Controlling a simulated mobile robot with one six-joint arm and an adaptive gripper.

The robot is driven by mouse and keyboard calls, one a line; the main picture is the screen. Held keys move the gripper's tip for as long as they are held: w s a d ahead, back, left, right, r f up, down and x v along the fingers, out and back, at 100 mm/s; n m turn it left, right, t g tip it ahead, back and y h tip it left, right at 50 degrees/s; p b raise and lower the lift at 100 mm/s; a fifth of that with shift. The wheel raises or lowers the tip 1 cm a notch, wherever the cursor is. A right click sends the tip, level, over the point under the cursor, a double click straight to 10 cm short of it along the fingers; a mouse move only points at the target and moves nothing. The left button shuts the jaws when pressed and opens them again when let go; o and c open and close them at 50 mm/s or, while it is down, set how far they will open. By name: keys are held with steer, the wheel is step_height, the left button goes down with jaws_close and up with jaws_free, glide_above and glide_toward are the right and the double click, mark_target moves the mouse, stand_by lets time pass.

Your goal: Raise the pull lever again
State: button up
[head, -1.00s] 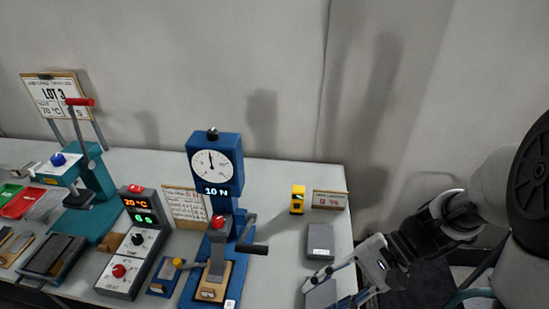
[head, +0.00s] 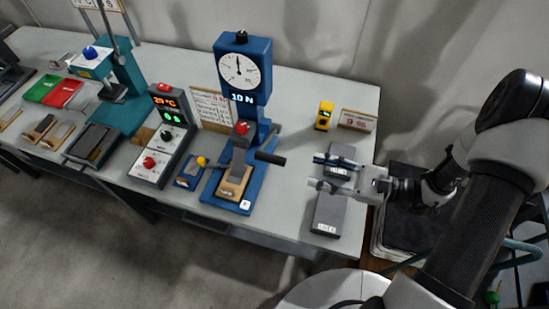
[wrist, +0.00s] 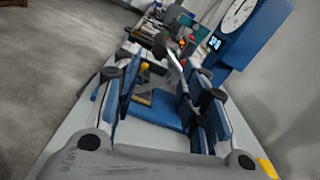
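The blue pull stand (head: 240,75) carries a round dial and a "10 N" display. Its lever has a black grip (head: 270,158) that sticks out to the right, roughly level. My gripper (head: 318,172) is to the right of the grip, apart from it, with its fingers pointing left above the grey blocks. In the wrist view my gripper (wrist: 155,95) is open and empty, its two fingers wide apart. The stand's blue body (wrist: 250,30) shows at upper right there. A grey bar with a dark end (wrist: 162,45) shows beyond the fingers; I cannot tell if it is the lever.
Grey blocks (head: 326,214) lie under and beside my gripper. A yellow device (head: 324,115) and a small sign (head: 358,120) stand behind. A control box (head: 160,150) and a teal press (head: 125,75) stand left. The table's right edge is close to my wrist.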

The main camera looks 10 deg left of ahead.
mark_target(260, 155)
steer(key=a, duration=0.4)
steer(key=a+b, duration=0.1)
steer(key=a, duration=0.3)
steer(key=w+a, duration=0.1)
steer(key=a, duration=0.3)
jaws_close()
stand_by(0.4)
